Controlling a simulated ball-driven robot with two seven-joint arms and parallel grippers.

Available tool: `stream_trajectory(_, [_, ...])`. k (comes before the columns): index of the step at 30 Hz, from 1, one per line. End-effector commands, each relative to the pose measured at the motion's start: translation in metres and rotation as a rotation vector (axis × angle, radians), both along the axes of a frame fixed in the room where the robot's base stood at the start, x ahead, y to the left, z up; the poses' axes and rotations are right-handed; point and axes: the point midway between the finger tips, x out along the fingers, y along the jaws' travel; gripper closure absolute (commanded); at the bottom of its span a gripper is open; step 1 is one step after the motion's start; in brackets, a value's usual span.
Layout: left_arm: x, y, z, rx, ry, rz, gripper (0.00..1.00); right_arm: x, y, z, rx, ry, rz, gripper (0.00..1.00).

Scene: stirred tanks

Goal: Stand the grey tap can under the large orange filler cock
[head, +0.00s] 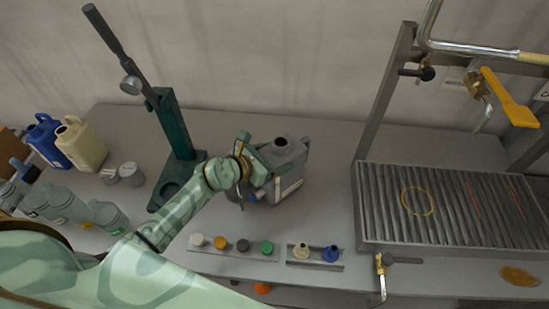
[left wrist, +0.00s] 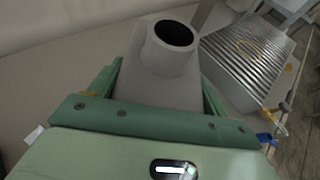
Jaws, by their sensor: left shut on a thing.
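The grey tap can (head: 289,152) is upright at the middle of the bench, its dark open mouth facing up. My left gripper (head: 266,167) is shut on it from the left. In the left wrist view the can (left wrist: 160,83) sits between the green fingers, its neck toward the camera. Whether its base touches the bench is hidden. The large orange filler cock (head: 511,98) hangs from the frame at the upper right, over the ribbed metal grate (head: 375,215), well to the right of the can. A yellow ring (head: 418,201) is marked on the grate. My right gripper is not in view.
A green lever press (head: 176,135) stands left of the can. Several caps lie in a front strip (head: 232,252), with a smaller holder (head: 315,262) beside it. Blue (head: 47,141) and cream (head: 81,146) cans stand far left. A grey post (head: 384,95) rises at the grate's left edge. A small brass tap (head: 380,265) is at the front.

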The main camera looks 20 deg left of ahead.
Motion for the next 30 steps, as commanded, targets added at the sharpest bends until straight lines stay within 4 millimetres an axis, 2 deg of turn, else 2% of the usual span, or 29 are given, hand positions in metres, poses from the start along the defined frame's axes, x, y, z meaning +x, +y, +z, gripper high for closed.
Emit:
stream_trajectory(6, [0.0,0.0,-0.002,0.0,-0.001,0.0,0.7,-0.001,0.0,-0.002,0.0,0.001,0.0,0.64])
stream_trajectory(7, [0.0,0.0,-0.003,0.0,0.001,0.0,0.2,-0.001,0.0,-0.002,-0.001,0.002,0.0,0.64])
stream_trajectory(9, [0.0,0.0,-0.002,0.0,0.0,0.0,0.01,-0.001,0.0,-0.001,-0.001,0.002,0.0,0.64])
stream_trajectory(20, [-0.002,0.001,0.003,0.0,0.001,0.0,0.01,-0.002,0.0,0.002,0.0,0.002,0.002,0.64])
stream_trajectory(23, [-0.014,0.009,0.007,0.002,0.002,0.001,0.01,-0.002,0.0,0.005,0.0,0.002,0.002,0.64])
stream_trajectory(30, [-0.061,0.034,0.029,0.002,0.003,0.0,0.01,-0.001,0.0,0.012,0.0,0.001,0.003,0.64])
